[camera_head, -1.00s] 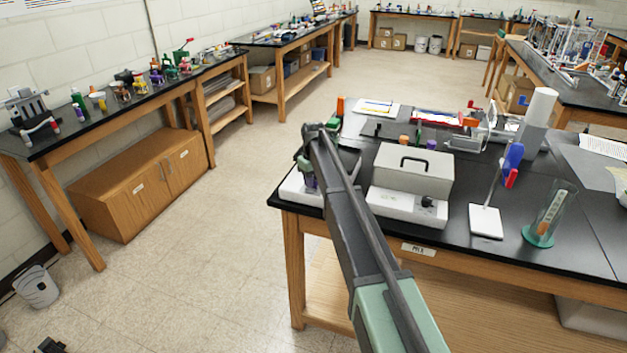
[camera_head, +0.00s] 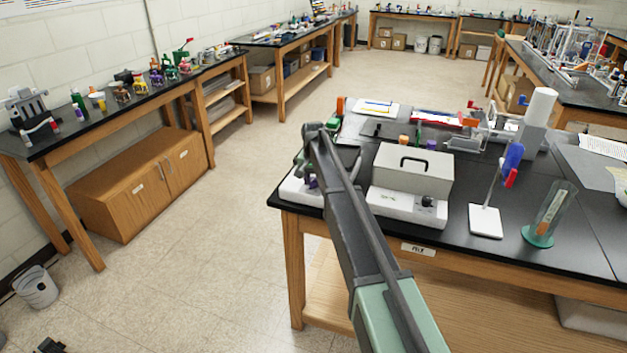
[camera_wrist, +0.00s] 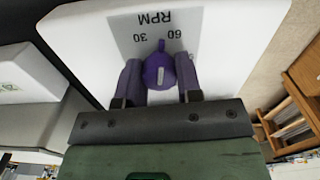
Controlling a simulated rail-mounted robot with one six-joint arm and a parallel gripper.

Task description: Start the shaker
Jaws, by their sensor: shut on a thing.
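The shaker (camera_head: 292,190) is a white unit at the front left corner of the near black bench, partly hidden by my arm in the head view. In the wrist view its white top (camera_wrist: 225,30) carries a grey dial panel with upside-down "RPM", "30" and "60". A purple knob (camera_wrist: 158,72) sits on this panel, its narrow tab pointing between the "30" and the "60". My gripper (camera_wrist: 160,78) is shut on the knob, one finger on each side. The gripper (camera_head: 311,181) is small and mostly hidden in the head view.
A grey lidded box with a black handle (camera_head: 412,170) stands on a white base just right of the shaker. A white-plated stand (camera_head: 485,220) and a glass cylinder (camera_head: 550,215) are farther right. Open floor lies left of the bench.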

